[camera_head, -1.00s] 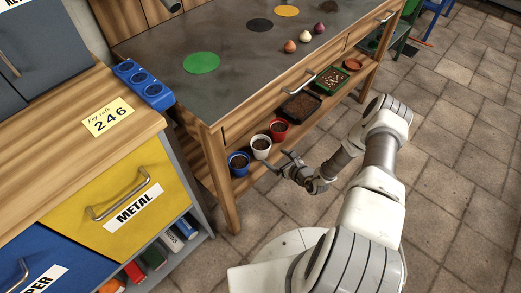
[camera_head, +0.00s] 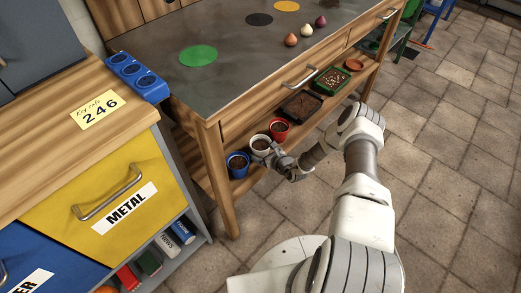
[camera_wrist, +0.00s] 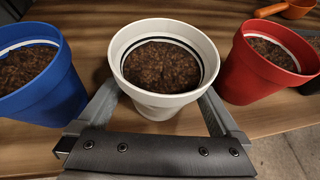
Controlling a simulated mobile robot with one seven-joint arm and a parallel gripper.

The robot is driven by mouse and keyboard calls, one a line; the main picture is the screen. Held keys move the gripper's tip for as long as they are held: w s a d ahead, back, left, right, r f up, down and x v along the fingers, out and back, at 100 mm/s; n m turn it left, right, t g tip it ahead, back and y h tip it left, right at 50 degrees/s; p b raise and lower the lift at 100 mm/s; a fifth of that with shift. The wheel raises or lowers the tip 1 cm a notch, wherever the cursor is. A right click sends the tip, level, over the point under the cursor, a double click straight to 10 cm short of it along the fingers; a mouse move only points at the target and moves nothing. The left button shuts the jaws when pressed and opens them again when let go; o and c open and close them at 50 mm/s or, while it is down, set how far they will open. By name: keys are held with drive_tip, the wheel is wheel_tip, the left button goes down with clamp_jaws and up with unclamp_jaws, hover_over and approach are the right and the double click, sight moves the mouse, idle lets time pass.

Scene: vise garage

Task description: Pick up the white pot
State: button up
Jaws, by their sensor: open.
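The white pot (camera_head: 260,143), filled with brown soil, stands upright on the low shelf of the workbench, between a blue pot and a red pot. In the wrist view the white pot (camera_wrist: 164,66) is in the middle, nearest my gripper. My gripper (camera_wrist: 160,112) is open, with one finger at the left and one at the right of the pot's lower body. Whether the fingers touch it, I cannot tell. In the head view my gripper (camera_head: 271,156) is at the shelf's front and covers part of the white pot.
The blue pot (camera_wrist: 36,72) and the red pot (camera_wrist: 267,63) flank the white pot closely. A dark tray (camera_head: 301,103) and a green tray (camera_head: 331,80) lie farther along the shelf. The workbench top (camera_head: 225,85) overhangs the shelf.

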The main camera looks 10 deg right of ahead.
drive_tip(key=c, duration=1.2)
drive_tip(key=shift+c, duration=0.2)
drive_tip(key=shift+r, duration=0.2)
